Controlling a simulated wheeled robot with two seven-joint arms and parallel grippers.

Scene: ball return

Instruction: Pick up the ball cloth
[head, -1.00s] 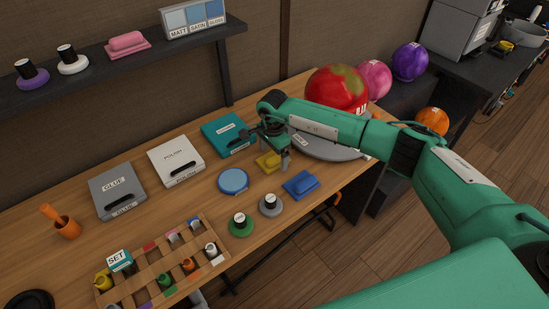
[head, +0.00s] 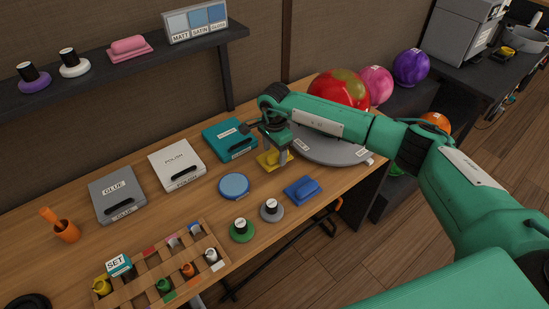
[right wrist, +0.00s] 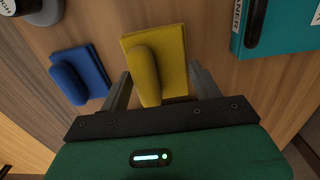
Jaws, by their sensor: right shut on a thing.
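A yellow cloth (head: 271,163) with a raised rounded grip lies on the wooden bench, between the teal case and the grey round plate. My right gripper (head: 275,154) points down over it, with its fingers on both sides of the grip, shut on it. In the right wrist view the yellow cloth (right wrist: 158,55) sits between the two fingers (right wrist: 162,85). A similar blue cloth (head: 302,189) lies nearer the front edge and also shows in the right wrist view (right wrist: 82,72). I see no clear gap under the yellow cloth. My left gripper is not in view.
A teal case (head: 230,139), a white case (head: 177,165) and a grey case (head: 117,193) line the back.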

